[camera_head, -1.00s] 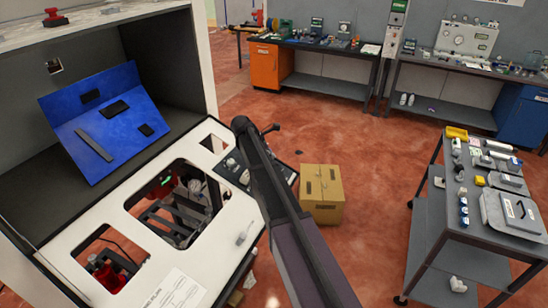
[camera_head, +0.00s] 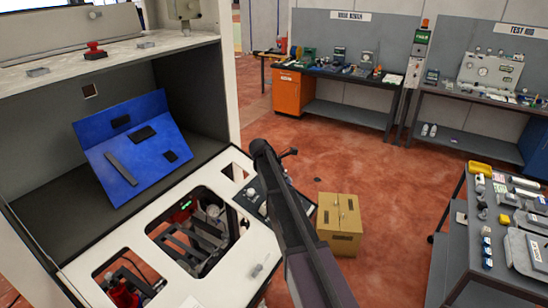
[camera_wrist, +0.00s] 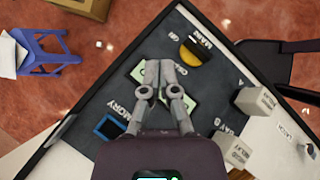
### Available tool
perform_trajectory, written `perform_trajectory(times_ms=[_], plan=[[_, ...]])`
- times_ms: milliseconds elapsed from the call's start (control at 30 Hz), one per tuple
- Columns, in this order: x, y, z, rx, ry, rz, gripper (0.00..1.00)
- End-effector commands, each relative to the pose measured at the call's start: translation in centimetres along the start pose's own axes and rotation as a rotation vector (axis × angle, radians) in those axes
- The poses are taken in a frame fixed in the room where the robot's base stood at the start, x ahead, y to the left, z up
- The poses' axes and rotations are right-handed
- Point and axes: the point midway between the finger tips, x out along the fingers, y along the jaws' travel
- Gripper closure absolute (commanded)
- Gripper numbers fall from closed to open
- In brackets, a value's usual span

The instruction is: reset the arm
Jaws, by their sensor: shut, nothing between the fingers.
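My arm (camera_head: 292,215) reaches up from the bottom middle of the head view, its dark links passing in front of the dispenser's right side. My gripper (camera_wrist: 159,66) shows in the wrist view with its two grey fingers together and empty. It is over a dark labelled panel (camera_wrist: 85,125), in front of a pale green patch that it partly hides. I cannot tell whether the fingertips touch the panel. In the head view the gripper cannot be made out clearly.
The white dispenser housing (camera_head: 205,265) stands at left, with a tilted blue plate (camera_head: 140,150) inside. A cardboard box (camera_head: 340,225) is on the floor. A grey cart (camera_head: 455,245) stands at right. Benches line the back. A blue stool (camera_wrist: 48,55) shows in the wrist view. Red floor lies open between.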

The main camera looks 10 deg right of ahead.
Motion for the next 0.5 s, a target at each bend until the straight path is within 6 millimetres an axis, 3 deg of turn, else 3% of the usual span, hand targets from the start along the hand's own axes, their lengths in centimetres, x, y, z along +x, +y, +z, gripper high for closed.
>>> perform_trajectory(times_ms=[267,500], plan=[[0.5,-3.8,-0.6,0.167,0.067,0.000,1.00],[1.1,-10.2,-1.9,0.489,0.194,-0.028,1.00]])
